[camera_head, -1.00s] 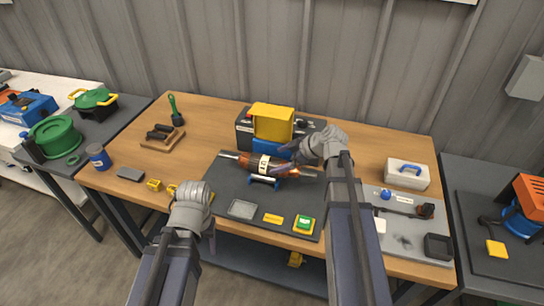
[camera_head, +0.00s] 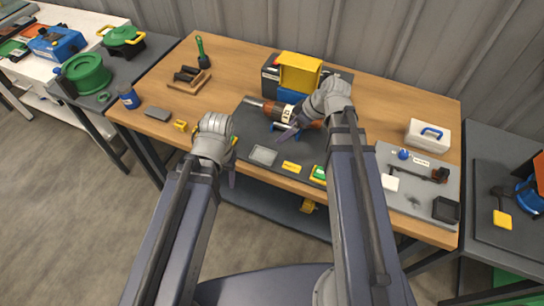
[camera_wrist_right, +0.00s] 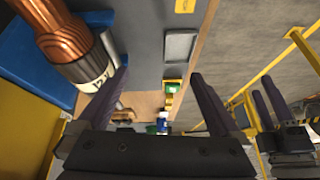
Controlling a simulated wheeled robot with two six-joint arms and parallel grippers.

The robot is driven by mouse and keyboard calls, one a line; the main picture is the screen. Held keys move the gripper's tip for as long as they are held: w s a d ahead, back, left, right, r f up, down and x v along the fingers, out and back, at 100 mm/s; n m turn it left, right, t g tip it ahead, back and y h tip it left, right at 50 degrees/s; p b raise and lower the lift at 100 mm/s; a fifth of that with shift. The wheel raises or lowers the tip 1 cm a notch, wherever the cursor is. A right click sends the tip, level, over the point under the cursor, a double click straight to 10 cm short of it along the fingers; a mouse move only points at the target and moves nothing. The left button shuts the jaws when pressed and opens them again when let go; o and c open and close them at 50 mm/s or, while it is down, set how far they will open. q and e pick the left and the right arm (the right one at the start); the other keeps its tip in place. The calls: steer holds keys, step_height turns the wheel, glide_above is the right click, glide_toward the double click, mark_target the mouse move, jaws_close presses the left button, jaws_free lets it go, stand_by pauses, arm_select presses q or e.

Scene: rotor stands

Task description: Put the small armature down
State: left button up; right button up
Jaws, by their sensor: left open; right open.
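A brown-copper armature (camera_head: 267,106) with a pale lettered band lies level on the dark mat's small blue stand (camera_head: 278,127). In the right wrist view, its copper windings (camera_wrist_right: 62,35) and lettered band are close beside the left finger, outside the jaws. My right gripper (camera_head: 289,128) is open and empty, its fingers in front of the armature and partly hiding it. A thinner dark rod with an orange-brown end (camera_head: 438,175) lies on the grey mat at right; I cannot tell which is the small armature. My left gripper (camera_head: 229,170) is open at the bench's front edge.
Behind the armature stands a dark box with a yellow lid (camera_head: 300,72). The dark mat also holds a grey tray (camera_head: 263,155) and a yellow label (camera_head: 291,167). A white case (camera_head: 427,136) stands at right.

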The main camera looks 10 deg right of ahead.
steer(key=s+a+f+m+g+h, duration=0.2)
steer(key=s+a+m+h, duration=0.4)
steer(key=s+a, duration=0.4)
steer(key=s+g, duration=0.1)
steer(key=s, duration=0.1)
steer(key=shift+s+a+f+h, duration=0.2)
steer(key=shift+s+f+h, duration=0.1)
steer(key=shift+f, duration=0.05)
stand_by(0.4)
